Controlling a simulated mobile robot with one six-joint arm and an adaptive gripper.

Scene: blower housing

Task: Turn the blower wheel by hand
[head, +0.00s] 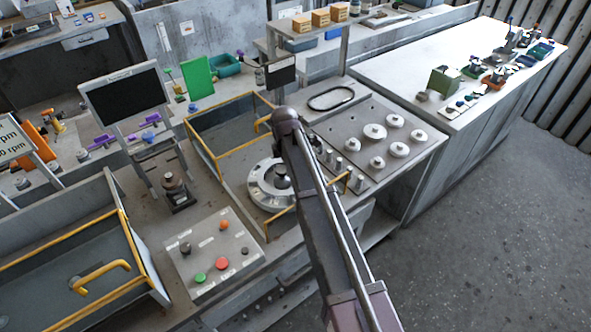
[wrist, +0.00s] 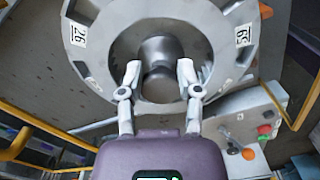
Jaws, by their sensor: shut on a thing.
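The blower wheel (head: 261,191) is a pale grey metal ring lying in a yellow-railed bay on the bench. In the wrist view the ring (wrist: 108,62) fills the top, with white number labels on its face. A rounded grey metal hub (wrist: 160,48) stands in its middle. My gripper (wrist: 158,70) is at this hub, its two pale fingers on either side and shut on it. In the head view my arm hides the gripper and the wheel's right part.
Yellow rails (head: 228,148) border the bay. A button panel (head: 213,255) with red, green and orange buttons stands in front. A plate with several round knobs (head: 398,150) lies to the right. A dark screen (head: 124,98) stands at the left. The floor at right is clear.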

